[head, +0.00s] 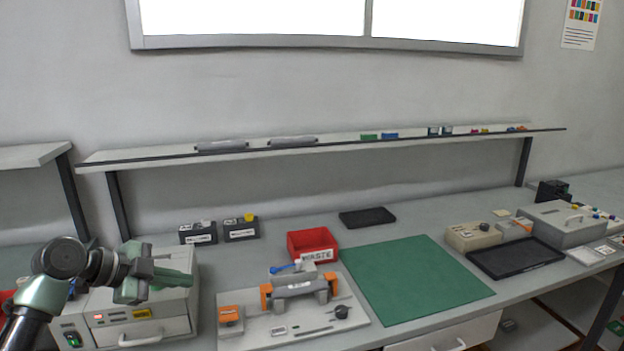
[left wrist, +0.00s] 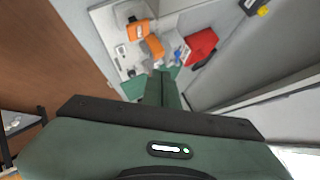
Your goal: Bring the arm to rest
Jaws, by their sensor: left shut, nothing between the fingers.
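My left arm comes in from the left in the head view. Its green gripper (head: 188,278) is shut and empty, held above the grey box-shaped machine (head: 150,311) at the left of the bench. The gripper's closed fingers (left wrist: 164,92) also show in the left wrist view, pointing toward the bench, with nothing between them. My right gripper is in neither view. A grey toner cartridge (head: 300,289) lies in the fixture with orange clamps on a light base plate (head: 350,316), to the right of the gripper and apart from it.
A red waste bin (head: 313,244) stands behind the fixture; it also shows in the left wrist view (left wrist: 200,46). A green mat (head: 415,279) lies clear at the middle. Two dark boxes (head: 198,233) stand at the back left. A black tray (head: 515,258) lies right. A shelf (head: 345,143) runs along the wall.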

